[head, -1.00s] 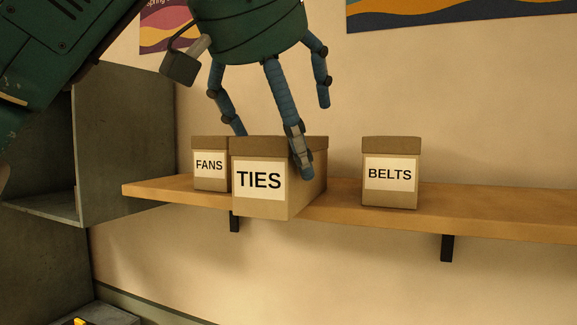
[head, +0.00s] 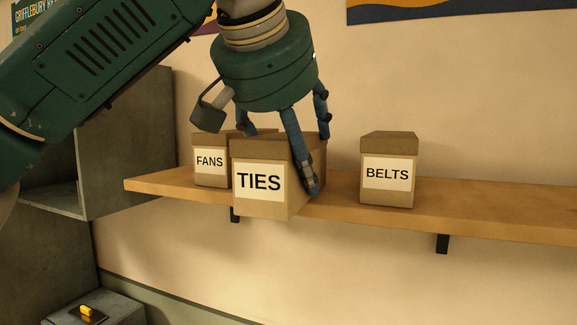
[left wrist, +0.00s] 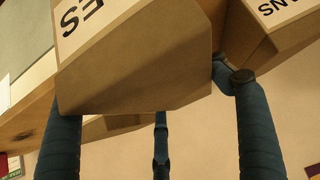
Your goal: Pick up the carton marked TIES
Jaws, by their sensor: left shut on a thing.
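The carton marked TIES (head: 280,200) is a brown lidded box with a white label. In the head view it overlaps the shelf's front edge; I cannot tell whether it touches the shelf. My left gripper (head: 281,155) is over it from above, shut on it, with one blue finger along its right side and others behind. In the left wrist view the carton (left wrist: 140,70) fills the upper middle, its label partly cut off, with blue fingers around it. My right gripper is not in view.
The FANS carton (head: 210,176) stands just left of and behind TIES, partly covered by it. The BELTS carton (head: 388,190) stands to the right, with a gap. The wooden shelf (head: 480,217) is bare further right. A grey cabinet (head: 125,130) stands at the left.

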